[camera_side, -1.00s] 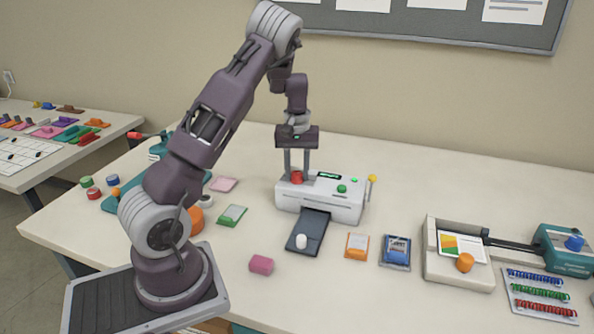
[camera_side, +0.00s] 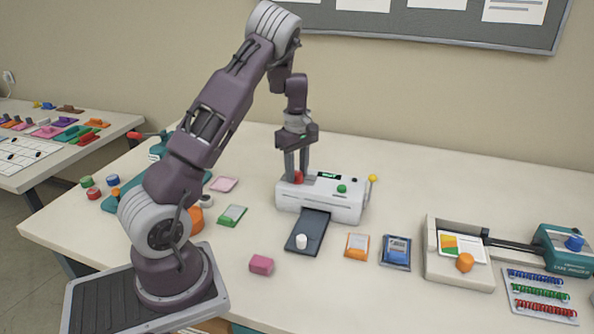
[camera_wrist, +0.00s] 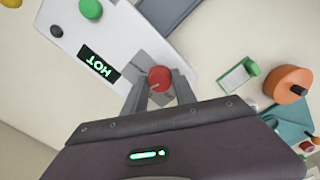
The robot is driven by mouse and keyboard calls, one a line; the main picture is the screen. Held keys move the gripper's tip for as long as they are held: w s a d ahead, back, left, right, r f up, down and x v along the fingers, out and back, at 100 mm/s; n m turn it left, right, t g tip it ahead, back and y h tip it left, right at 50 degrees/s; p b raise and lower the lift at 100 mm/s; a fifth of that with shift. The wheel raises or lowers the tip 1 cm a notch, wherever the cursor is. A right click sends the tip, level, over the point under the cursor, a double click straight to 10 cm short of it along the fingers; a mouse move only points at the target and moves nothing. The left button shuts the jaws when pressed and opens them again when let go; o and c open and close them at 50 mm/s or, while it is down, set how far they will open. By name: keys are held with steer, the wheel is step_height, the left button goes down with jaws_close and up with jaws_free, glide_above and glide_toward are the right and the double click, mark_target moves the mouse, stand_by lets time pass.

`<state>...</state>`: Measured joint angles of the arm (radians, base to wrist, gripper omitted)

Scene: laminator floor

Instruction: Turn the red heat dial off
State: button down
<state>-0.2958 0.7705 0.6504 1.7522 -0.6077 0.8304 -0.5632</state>
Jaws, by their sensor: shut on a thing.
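The red heat dial (camera_side: 298,177) sits on top of the white laminator (camera_side: 340,205), near its left end. In the wrist view the red dial (camera_wrist: 159,78) lies between the fingertips of my gripper (camera_wrist: 160,84). My gripper (camera_side: 297,174) points down and is shut on the dial, one finger on each side. The laminator's small display (camera_wrist: 98,64) glows green and reads HOT. A green knob (camera_side: 341,188) stands on the laminator, right of the dial.
A yellow-topped lever (camera_side: 372,180) stands at the laminator's right end. A dark tray (camera_side: 307,232) with a white knob juts from its front. A pink block (camera_side: 261,265) and a paper trimmer (camera_side: 458,270) are nearby. The table behind the laminator is clear.

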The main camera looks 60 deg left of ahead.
steer(key=n, duration=0.3)
steer(key=shift+n, duration=0.4)
steer(key=n, duration=0.8)
steer(key=shift+n, duration=1.7)
steer(key=c, duration=1)
jaws_free()
steer(key=shift+r, duration=0.1)
